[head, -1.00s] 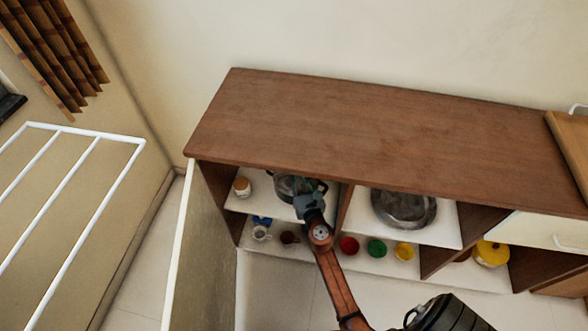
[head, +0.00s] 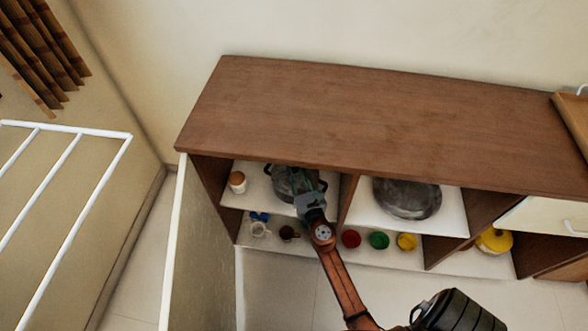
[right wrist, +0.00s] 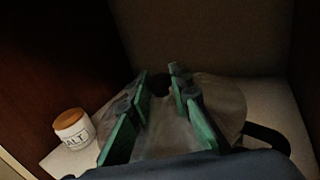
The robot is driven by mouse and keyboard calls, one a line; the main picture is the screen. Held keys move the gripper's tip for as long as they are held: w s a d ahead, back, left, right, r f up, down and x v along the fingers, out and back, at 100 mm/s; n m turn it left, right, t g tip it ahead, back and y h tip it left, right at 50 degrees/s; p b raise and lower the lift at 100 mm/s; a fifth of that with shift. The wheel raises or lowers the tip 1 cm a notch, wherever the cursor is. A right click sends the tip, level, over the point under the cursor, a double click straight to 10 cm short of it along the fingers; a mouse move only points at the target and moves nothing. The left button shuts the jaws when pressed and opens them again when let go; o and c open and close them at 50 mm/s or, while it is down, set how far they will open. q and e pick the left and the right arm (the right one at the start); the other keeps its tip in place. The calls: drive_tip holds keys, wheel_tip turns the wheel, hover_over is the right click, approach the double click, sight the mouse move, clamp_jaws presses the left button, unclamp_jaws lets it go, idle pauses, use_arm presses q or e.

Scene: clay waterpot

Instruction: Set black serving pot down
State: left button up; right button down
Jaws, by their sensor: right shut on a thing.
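The black serving pot (head: 285,183), dark grey with side handles, is at the upper left compartment of the wooden shelf unit, just below the top's front edge. My right gripper (head: 308,197) reaches it from the front and partly hides it. In the right wrist view the green fingers of my right gripper (right wrist: 160,92) are shut on the pot near its dark knob. The pot's grey surface (right wrist: 225,105) and a dark side handle show around them. The pot looks close to the white shelf board (head: 252,198); whether it touches is unclear. My left gripper is out of view.
A salt jar (head: 237,182) with a brown lid stands left of the pot, also in the right wrist view (right wrist: 74,128). A large grey pan (head: 407,198) fills the right compartment. Cups and small bowls (head: 379,240) stand below. The wooden top (head: 380,115) is bare.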

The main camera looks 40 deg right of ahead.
drive_tip(key=shift+r, duration=0.15)
drive_tip(key=c, duration=2.2)
unclamp_jaws()
drive_tip(key=shift+f, duration=0.2)
drive_tip(key=o, duration=0.4)
drive_tip(key=shift+o, duration=0.2)
drive_tip(key=shift+r, duration=0.15)
drive_tip(key=v, duration=1.2)
